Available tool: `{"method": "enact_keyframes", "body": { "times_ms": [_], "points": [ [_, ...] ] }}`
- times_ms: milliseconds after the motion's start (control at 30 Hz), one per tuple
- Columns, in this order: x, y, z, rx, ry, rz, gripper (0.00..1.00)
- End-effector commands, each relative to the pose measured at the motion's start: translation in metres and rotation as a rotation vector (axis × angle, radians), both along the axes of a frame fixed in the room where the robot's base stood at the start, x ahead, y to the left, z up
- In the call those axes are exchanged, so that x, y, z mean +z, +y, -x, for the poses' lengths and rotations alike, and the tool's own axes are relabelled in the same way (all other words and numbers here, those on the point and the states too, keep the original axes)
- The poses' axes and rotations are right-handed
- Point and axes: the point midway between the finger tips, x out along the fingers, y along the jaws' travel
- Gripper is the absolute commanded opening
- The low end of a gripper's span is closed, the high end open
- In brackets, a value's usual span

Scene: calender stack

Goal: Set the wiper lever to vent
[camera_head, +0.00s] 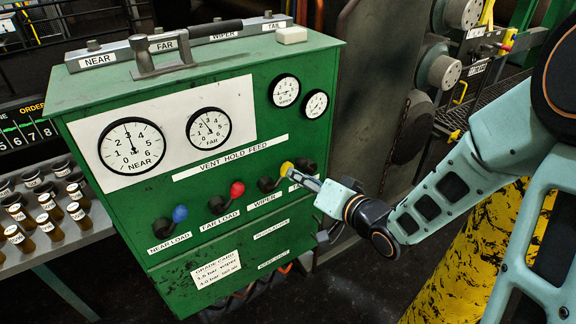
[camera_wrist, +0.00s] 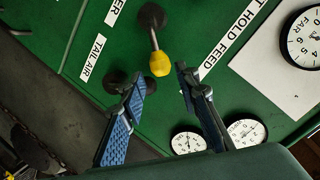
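The wiper lever has a yellow knob (camera_head: 287,168) on a short metal stem from a black boss, above the WIPER label. In the head view it leans up and right, like its neighbours. In the wrist view the yellow knob (camera_wrist: 160,64) lies in front of the gap between my fingertips. My gripper (camera_head: 303,178) is beside the knob at the panel's right side. In the wrist view my gripper (camera_wrist: 161,80) is open, its blue-padded fingers apart with nothing held. I cannot tell whether a finger touches the knob. A VENT HOLD FEED strip (camera_head: 230,158) runs above the levers.
The blue near-load knob (camera_head: 180,213) and red far-load knob (camera_head: 237,188) are to the left. The tail-air boss (camera_wrist: 114,82) is partly behind my left finger in the wrist view. Gauges (camera_head: 132,146) sit above. A yellow post (camera_head: 470,260) stands at right.

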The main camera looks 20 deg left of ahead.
Motion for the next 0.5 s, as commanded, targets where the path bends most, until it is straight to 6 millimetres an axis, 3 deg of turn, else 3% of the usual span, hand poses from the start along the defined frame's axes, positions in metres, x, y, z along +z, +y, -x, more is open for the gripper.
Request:
{"method": "enact_keyframes", "body": {
  "times_ms": [200,500],
  "points": [
    [-0.014,0.035,-0.028,0.003,-0.002,-0.002,0.30],
    [-0.022,0.053,-0.045,0.000,-0.003,0.000,0.30]
  ]
}}
